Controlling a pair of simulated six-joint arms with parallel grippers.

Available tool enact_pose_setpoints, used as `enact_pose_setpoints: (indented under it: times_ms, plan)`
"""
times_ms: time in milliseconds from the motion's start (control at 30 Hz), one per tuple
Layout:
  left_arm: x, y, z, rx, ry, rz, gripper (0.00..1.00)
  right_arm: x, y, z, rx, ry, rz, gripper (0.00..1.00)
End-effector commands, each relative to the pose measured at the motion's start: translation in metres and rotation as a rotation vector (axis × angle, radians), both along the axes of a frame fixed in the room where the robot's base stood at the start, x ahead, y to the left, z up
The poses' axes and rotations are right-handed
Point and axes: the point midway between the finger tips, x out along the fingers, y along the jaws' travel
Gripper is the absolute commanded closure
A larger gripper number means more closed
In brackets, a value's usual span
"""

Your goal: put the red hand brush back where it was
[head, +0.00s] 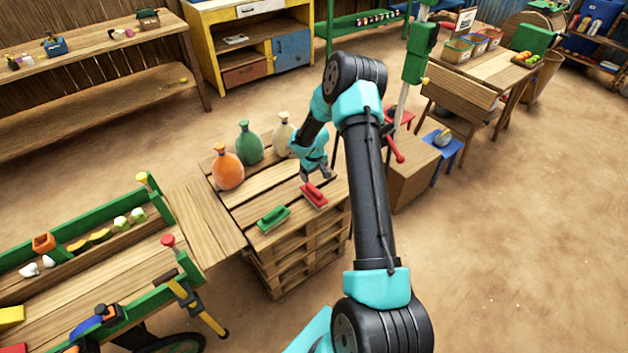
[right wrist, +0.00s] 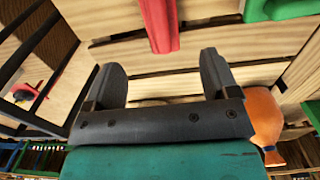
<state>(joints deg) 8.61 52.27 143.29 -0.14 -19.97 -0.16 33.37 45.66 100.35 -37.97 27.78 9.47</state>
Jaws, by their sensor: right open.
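The red hand brush (head: 314,195) lies on the slatted top of a wooden pallet stack (head: 292,222), to the right of a green hand brush (head: 272,218). My right gripper (head: 318,179) is just above and behind the red brush, pointing down. In the right wrist view my right gripper (right wrist: 165,75) is open, its two fingers apart with nothing between them. There the red brush (right wrist: 160,22) lies beyond the fingertips, and part of it is cut off by the top edge. The green brush (right wrist: 283,8) shows at the top right. My left gripper is not in view.
Orange (head: 228,168), green (head: 249,143) and cream (head: 283,136) sacks stand along the back of the pallet. A wooden box (head: 413,170) stands to the right. A wooden cart (head: 100,275) with green rails is at the lower left.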

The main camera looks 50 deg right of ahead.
Motion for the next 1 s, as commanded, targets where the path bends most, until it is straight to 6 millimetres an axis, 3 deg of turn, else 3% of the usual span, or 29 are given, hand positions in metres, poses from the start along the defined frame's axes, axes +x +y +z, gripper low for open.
enact_pose_setpoints:
  times_ms: [533, 667, 767, 867, 1000]
  plan:
    - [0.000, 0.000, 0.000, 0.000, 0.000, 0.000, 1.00, 0.000, 0.000, 0.002, 0.001, 0.000, 0.000, 0.19]
    - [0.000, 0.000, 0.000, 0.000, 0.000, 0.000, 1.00, 0.000, 0.014, -0.002, 0.020, -0.007, 0.007, 0.19]
    - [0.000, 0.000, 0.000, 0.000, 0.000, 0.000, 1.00, 0.000, 0.048, -0.012, 0.066, -0.021, 0.023, 0.19]
    - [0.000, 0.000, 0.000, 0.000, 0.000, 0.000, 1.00, -0.005, 0.105, -0.027, 0.141, -0.042, 0.039, 0.19]
    - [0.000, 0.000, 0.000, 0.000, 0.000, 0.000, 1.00, -0.032, 0.208, -0.044, 0.261, -0.071, 0.053, 0.19]
